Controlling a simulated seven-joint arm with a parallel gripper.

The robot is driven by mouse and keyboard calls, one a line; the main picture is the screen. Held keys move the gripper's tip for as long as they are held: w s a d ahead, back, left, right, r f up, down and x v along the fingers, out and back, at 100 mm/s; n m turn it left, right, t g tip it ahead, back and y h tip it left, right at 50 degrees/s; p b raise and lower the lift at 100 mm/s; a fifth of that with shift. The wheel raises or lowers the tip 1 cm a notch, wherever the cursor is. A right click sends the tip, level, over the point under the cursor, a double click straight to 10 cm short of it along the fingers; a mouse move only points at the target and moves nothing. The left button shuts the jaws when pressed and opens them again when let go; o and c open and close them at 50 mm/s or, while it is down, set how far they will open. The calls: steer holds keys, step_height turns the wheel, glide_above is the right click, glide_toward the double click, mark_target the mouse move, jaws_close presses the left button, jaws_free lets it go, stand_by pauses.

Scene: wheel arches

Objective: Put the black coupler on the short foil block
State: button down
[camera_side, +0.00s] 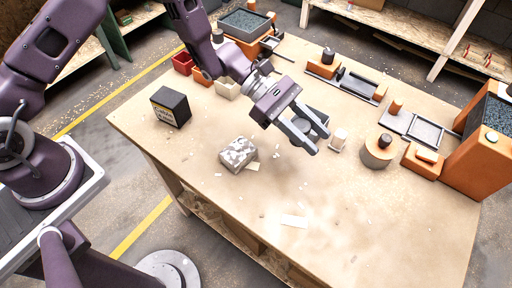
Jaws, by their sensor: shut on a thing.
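The short foil block (238,154) is a silvery, crumpled-looking block lying on the wooden table, left of the middle. My gripper (317,142) is above the table, to the right of the foil block and apart from it. Its two fingers point down and to the right. They are shut on a dark thing (301,124), which I take to be the black coupler. The fingers hide much of it, so its full shape is unclear.
A black labelled box (171,106) stands left of the foil block. Orange and grey fixtures line the far side. The table's front (345,235) is mostly clear.

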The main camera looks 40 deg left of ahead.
step_height(320, 180, up, 3)
glide_above(247, 156)
step_height(247, 156, down, 9)
steer(key=shift+f, duration=0.25)
steer(key=c, duration=0.9)
jaws_free()
steer(key=shift+f, duration=0.1)
